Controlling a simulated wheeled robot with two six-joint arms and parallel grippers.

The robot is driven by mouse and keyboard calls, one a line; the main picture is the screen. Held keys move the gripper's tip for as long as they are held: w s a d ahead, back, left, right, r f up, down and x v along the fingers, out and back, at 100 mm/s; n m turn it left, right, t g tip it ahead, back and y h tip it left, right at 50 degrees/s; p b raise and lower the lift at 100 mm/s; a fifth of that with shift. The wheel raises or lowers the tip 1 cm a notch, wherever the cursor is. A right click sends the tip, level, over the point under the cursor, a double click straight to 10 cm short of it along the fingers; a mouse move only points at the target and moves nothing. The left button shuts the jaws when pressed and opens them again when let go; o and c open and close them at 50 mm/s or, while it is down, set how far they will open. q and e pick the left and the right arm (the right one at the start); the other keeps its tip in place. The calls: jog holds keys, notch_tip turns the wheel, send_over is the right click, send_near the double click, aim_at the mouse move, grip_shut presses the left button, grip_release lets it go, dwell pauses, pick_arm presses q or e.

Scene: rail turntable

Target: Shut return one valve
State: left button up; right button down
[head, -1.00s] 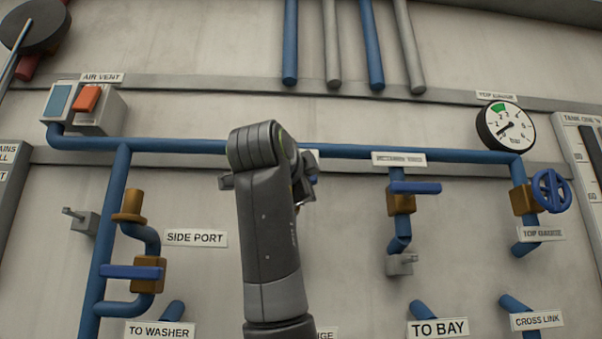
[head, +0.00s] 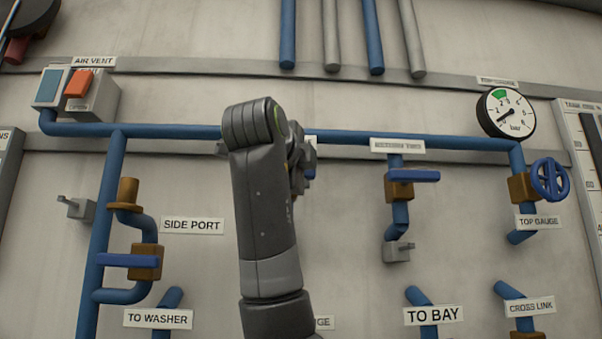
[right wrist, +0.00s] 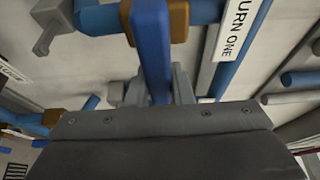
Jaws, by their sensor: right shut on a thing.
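In the right wrist view the return one valve has a brass body (right wrist: 179,20) on a blue pipe (right wrist: 98,18). Its blue lever (right wrist: 153,50) crosses the pipe in the picture and runs down between my fingers. Beside it is a white label (right wrist: 236,28), of which "URN ONE" can be read. My right gripper (right wrist: 152,90) is shut on the lever. In the head view my right gripper (head: 300,160) is at the wall, mostly behind my own arm. My left gripper is out of view.
Left of my arm is the side port valve with a blue lever (head: 127,260). To the right are another blue-levered valve (head: 413,176) and the top gauge handwheel (head: 550,179). A pressure gauge (head: 506,112) and an air vent box (head: 92,95) are higher on the wall.

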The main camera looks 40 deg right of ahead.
jog(key=shift+f, duration=0.1)
jog(key=c, duration=1.3)
grip_release()
jog(key=shift+s+a, duration=0.2)
jog(key=b+v, duration=0.4)
jog(key=v, duration=1.3)
jog(key=shift+b, duration=0.4)
jog(key=shift+w, duration=0.1)
